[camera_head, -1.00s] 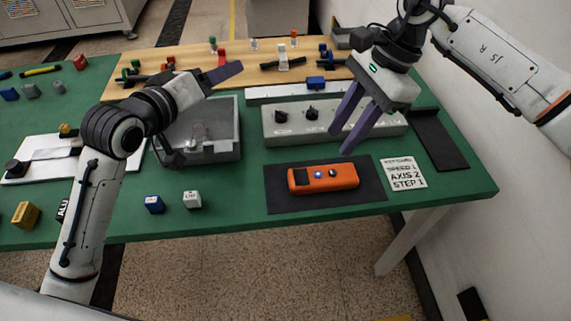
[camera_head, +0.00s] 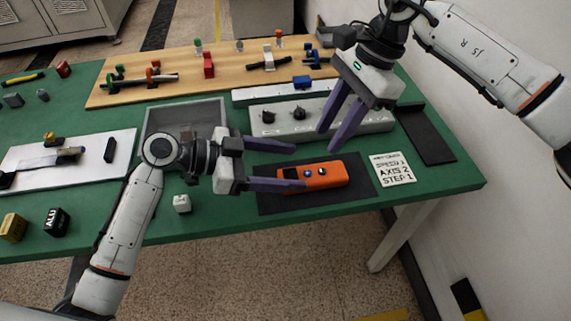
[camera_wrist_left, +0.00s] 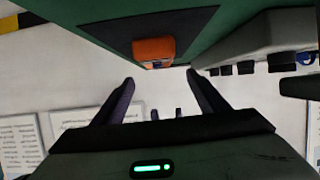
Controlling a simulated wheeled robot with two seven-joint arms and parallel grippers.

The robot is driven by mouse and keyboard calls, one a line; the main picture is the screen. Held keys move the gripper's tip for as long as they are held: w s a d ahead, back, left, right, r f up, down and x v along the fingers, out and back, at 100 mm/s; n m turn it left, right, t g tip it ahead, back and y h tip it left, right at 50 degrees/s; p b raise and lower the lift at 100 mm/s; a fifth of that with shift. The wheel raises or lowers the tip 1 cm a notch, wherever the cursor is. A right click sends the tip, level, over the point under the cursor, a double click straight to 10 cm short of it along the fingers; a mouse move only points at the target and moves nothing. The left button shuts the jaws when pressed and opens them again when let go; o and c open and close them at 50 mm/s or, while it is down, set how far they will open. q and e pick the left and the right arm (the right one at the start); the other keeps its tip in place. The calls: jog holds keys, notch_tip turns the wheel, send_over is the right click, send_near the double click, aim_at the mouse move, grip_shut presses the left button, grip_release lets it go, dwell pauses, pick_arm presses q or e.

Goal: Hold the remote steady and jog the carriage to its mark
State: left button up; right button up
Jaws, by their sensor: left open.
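The orange remote (camera_head: 325,177) lies on a black mat (camera_head: 270,199) near the table's front edge, with buttons on top. My left gripper (camera_head: 299,167) is open, its fingers pointing right at the remote's left end. In the left wrist view the remote (camera_wrist_left: 155,49) sits beyond and between the two open fingertips (camera_wrist_left: 159,77), with no clear grip on it. My right gripper (camera_head: 327,141) is open and empty, pointing down above the front of the grey knob box (camera_head: 350,125). A small blue block (camera_head: 302,82), possibly the carriage, sits on a pale rail behind the box.
A printed card (camera_head: 392,169) reading "AXIS 2, STEP 1" lies right of the mat. A black tray (camera_head: 428,135) is at the right edge. A grey bin (camera_head: 185,115) stands behind my left gripper.

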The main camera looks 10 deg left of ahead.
aim_at(319, 171)
pick_arm(q)
jog(key=shift+d+f, duration=0.25)
jog(key=shift+d, duration=0.25)
jog(key=x, duration=0.9)
jog(key=shift+d, duration=0.15)
jog(key=c, duration=1.3)
jog(key=shift+c, duration=0.2)
pick_arm(e)
grip_shut()
dwell(0.6)
